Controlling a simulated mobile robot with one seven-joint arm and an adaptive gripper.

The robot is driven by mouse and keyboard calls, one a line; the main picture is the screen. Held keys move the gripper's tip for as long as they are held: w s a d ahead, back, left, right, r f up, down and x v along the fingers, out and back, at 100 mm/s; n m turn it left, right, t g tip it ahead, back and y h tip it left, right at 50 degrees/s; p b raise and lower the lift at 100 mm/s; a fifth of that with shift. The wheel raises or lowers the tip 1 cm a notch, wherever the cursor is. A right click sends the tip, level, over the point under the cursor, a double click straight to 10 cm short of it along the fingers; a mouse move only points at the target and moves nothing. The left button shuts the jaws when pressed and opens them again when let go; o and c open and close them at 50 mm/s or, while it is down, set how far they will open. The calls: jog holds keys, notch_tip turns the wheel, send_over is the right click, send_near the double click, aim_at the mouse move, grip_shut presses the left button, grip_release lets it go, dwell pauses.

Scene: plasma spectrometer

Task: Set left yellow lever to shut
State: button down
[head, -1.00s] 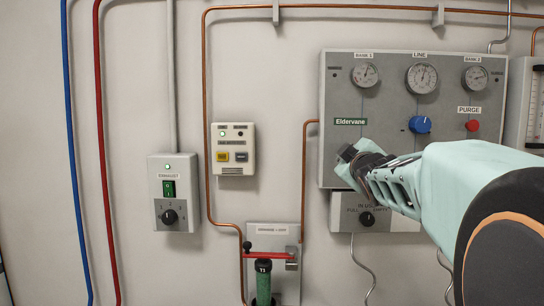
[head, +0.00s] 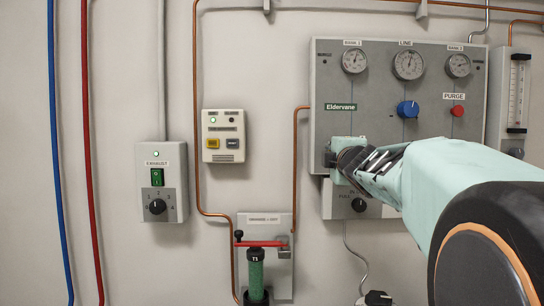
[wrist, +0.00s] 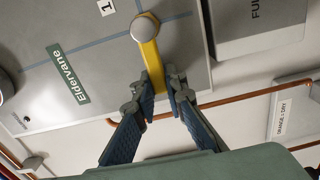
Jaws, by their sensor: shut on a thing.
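The left yellow lever (wrist: 151,62) shows in the wrist view, with a round grey knob (wrist: 145,27) at one end, on the grey panel (wrist: 185,70). My gripper (wrist: 160,90) has its two fingers on either side of the lever's far end, shut on it. The lever lies crosswise to a blue line painted on the panel. In the head view my gripper (head: 345,165) is at the panel's lower left, below the Eldervane label (head: 354,106). My own wrist hides the lever and fingertips there.
Three gauges, a blue knob (head: 408,109) and a red purge button (head: 458,111) sit on the panel to the upper right. A grey box with a black knob (head: 358,205) is just below. A copper pipe (wrist: 240,101) runs close beside the panel.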

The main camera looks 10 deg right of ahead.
dwell(0.5)
jog(key=c, duration=1.9)
grip_release()
jog(key=shift+f, duration=0.1)
jog(key=shift+c, duration=0.2)
